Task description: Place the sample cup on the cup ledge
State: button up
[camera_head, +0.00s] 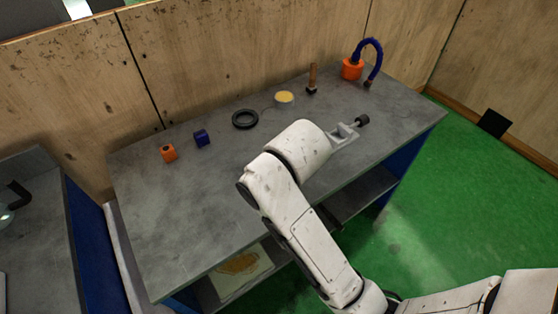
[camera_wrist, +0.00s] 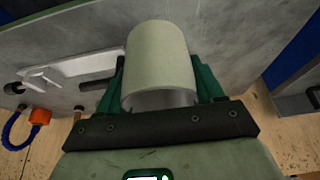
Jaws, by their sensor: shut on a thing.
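The sample cup (camera_wrist: 158,52) is a pale grey-green round cup. In the wrist view it sits between the two dark green fingers of my gripper (camera_wrist: 158,75), which is shut on it. Part of its open rim faces the gripper's dark palm plate. The grey tabletop lies beyond the cup; I cannot tell the gap between them. In the head view my white arm hides the gripper and cup. I cannot make out with certainty which thing is the cup ledge.
The table (camera_head: 190,220) bears a grey clamp-like fixture (camera_head: 342,134), a black ring (camera_head: 245,119), a yellow-topped round tin (camera_head: 285,97), a wooden-handled tool (camera_head: 312,78), an orange-based blue hose (camera_head: 352,68), and an orange block (camera_head: 168,153) and blue block (camera_head: 202,138). The front left top is clear.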

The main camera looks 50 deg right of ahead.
jog(key=w+d+f, duration=0.2)
jog(key=w+f, duration=0.1)
jog(key=w, duration=0.1)
jog(key=w+d+f+p, duration=0.1)
jog(key=w+d+f, duration=0.1)
jog(key=w+f, duration=0.1)
jog(key=w+d+f, duration=0.1)
jog(key=w+f, duration=0.2)
jog(key=w, duration=0.1)
jog(key=shift+w+d, duration=0.35)
jog(key=shift+d, duration=0.05)
jog(key=shift+w+f, duration=0.1)
jog(key=shift+f, duration=0.1)
jog(key=shift+w+d+f+p, duration=0.1)
jog(key=shift+f+p, duration=0.45)
jog(key=shift+f, duration=1.2)
jog(key=shift+f, duration=0.1)
jog(key=o, duration=1)
